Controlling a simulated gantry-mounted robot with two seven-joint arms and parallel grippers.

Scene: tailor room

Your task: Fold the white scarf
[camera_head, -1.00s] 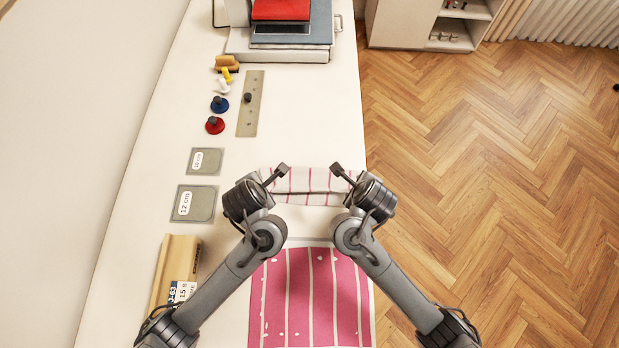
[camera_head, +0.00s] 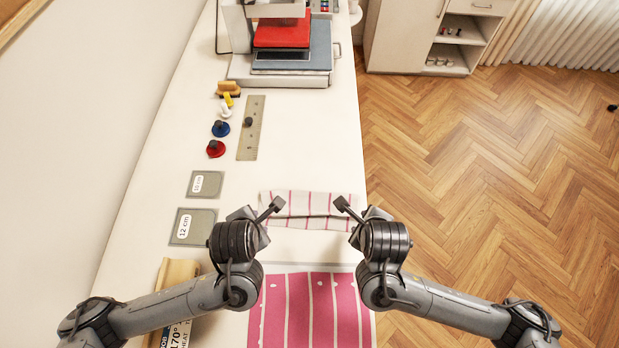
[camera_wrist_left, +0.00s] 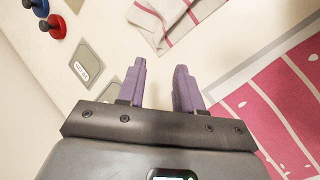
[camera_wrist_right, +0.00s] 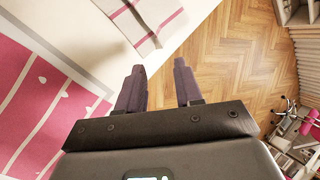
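The white scarf with pink stripes (camera_head: 308,206) lies as a narrow folded band across the table, with a dark crease line along it. It also shows in the left wrist view (camera_wrist_left: 172,18) and the right wrist view (camera_wrist_right: 148,22). My left gripper (camera_head: 279,203) is near the scarf's left end; its fingers stand apart and empty in the left wrist view (camera_wrist_left: 160,82). My right gripper (camera_head: 339,203) is near the scarf's right end; its fingers are apart and empty in the right wrist view (camera_wrist_right: 157,85). Both appear above the cloth.
A pink striped panel (camera_head: 312,310) lies in front of the scarf. A heat press (camera_head: 290,60) stands at the back. Floor (camera_head: 480,170) lies beyond the right edge.

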